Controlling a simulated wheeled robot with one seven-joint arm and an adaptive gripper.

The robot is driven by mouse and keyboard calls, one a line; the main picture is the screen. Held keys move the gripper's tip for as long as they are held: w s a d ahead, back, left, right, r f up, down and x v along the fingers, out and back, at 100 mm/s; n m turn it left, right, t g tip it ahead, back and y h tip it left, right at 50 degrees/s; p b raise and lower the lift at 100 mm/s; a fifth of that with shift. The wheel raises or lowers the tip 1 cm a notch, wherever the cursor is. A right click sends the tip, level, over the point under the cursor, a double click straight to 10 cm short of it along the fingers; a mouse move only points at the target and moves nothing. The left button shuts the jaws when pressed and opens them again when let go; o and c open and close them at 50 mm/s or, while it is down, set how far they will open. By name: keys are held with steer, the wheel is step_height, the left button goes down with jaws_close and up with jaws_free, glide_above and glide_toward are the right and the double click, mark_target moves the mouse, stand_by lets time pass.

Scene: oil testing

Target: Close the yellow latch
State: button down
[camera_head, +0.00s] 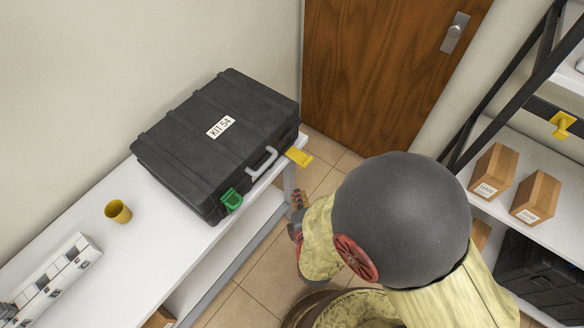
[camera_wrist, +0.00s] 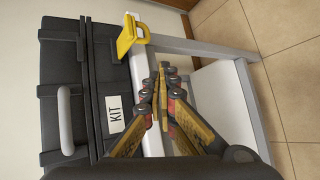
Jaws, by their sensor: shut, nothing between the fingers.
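The yellow latch (camera_head: 299,157) sticks outward from the front of a closed black case (camera_head: 217,137), right of the case's grey handle (camera_head: 262,163). In the wrist view the yellow latch (camera_wrist: 130,36) stands out past the case's edge, above my gripper's tips. The green latch (camera_head: 231,200) lies against the case front, left of the handle. My gripper (camera_wrist: 160,80) has its fingers together, empty, in front of the case and apart from the yellow latch. In the head view my gripper (camera_head: 297,215) shows only partly beside the table edge.
The case stands on a white table (camera_head: 120,260) with a yellow cup (camera_head: 118,211) and a white box-like device (camera_head: 55,275). A wooden door (camera_head: 385,65) is behind. Shelves with wooden boxes (camera_head: 493,172) stand at the right. Tiled floor is open between.

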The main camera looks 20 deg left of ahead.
mark_target(298, 158)
steer(key=shift+w+r+n+t, duration=0.3)
steer(key=shift+r+n+t, duration=0.1)
steer(key=shift+r+n, duration=0.45)
steer(key=shift+f, duration=0.15)
steer(key=b+x, duration=0.4)
steer(key=x, duration=0.6)
